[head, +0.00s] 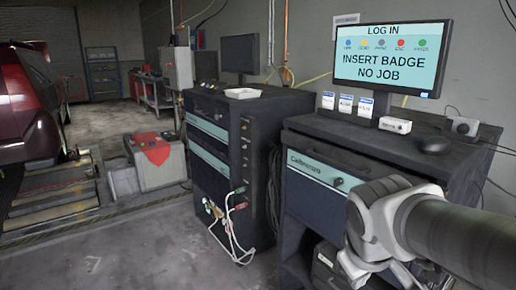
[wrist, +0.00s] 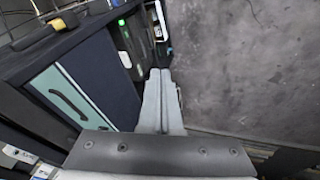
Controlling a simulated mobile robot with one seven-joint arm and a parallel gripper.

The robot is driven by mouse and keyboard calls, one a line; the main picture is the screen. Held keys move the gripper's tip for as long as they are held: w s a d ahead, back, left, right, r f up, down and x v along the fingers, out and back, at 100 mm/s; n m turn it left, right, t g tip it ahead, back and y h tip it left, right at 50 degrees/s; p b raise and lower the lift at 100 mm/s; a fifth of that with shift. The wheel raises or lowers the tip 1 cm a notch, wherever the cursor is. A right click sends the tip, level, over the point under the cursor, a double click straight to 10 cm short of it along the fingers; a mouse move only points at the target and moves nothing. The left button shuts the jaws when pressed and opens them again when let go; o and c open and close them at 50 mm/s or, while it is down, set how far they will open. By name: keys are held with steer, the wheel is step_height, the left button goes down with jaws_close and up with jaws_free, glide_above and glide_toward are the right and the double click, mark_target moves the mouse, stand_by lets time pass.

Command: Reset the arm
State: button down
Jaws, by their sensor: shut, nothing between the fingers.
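My gripper (wrist: 160,100) shows in the wrist view with its two grey fingers together and nothing between them. It points along the side of a dark cabinet with a teal drawer front (wrist: 68,97), over the grey floor. In the head view my arm comes in from the right edge, in front of the right-hand cabinet (head: 325,188). The fingertips cannot be made out in the head view.
A monitor (head: 390,58) reading "INSERT BADGE NO JOB" stands on the right cabinet, with several badges, a white box (head: 395,125) and a mouse (head: 434,146). A second cabinet (head: 207,146) with hanging cables stands left. A red car (head: 28,100) is far left.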

steer(key=s+a+r+m+t+y, duration=0.1)
steer(key=s+a+r+m+y, duration=0.2)
steer(key=s, duration=0.5)
step_height(320, 180, up, 13)
steer(key=m+h+p, duration=0.1)
steer(key=p, duration=1.2)
steer(key=shift+a+f+p, duration=0.2)
steer(key=shift+a+p, duration=0.05)
steer(key=shift+p, duration=0.1)
steer(key=shift+d, duration=0.15)
